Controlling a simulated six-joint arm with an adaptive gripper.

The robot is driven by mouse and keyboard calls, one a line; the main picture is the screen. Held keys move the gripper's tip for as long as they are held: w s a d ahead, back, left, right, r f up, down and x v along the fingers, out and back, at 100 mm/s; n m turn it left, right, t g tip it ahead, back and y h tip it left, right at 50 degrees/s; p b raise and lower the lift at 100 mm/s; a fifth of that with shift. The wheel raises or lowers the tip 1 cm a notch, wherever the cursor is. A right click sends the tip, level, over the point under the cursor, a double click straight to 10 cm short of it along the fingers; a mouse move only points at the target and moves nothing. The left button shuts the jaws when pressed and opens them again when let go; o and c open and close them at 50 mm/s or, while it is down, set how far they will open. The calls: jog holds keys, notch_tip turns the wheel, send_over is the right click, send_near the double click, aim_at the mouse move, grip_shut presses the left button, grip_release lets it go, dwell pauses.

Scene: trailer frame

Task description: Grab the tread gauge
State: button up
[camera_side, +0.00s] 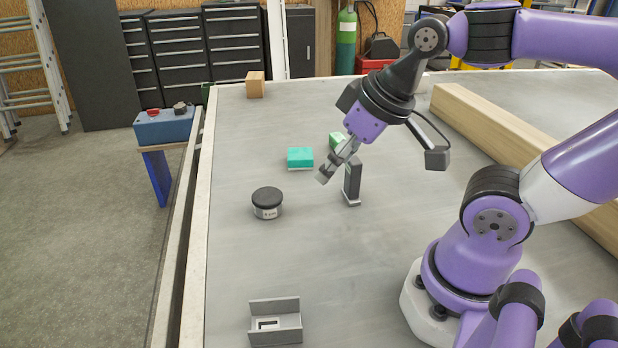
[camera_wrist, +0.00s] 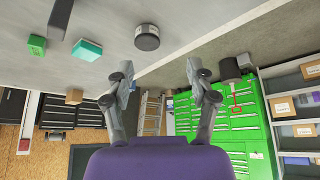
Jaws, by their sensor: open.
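A dark upright slab with a pale foot (camera_side: 352,182) stands on the grey table; it may be the tread gauge, but I cannot read any marking on it. In the wrist view its dark shape (camera_wrist: 60,16) shows at the top left, cut by the edge. My gripper (camera_side: 333,167) is tilted down and to the left, above the table and close to the slab in the side view. Whether they touch cannot be told there. In the wrist view my gripper (camera_wrist: 161,73) has its fingers wide apart, with nothing between them.
A teal block (camera_side: 300,157), a green block (camera_side: 337,140) and a round black-topped tin (camera_side: 267,203) are nearby. A grey slotted bracket (camera_side: 275,323) sits at the front. A wooden beam (camera_side: 500,135) lies at right, a small wooden block (camera_side: 255,85) at back.

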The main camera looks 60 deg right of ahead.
jog(key=m+g+h, duration=0.2)
jog(key=m+h, duration=0.1)
jog(key=m, duration=0.5)
send_over(355, 160)
jog(key=s+a, duration=0.2)
notch_tip(355, 160, down, 3)
jog(key=shift+m, duration=0.3)
jog(key=x, duration=0.4)
jog(key=shift+s+d+f, duration=0.1)
jog(key=shift+s+d, duration=0.1)
jog(key=shift+s, duration=0.05)
jog(key=shift+x, duration=3.15)
jog(key=shift+w+a, duration=0.1)
jog(key=shift+a, duration=0.05)
grip_shut()
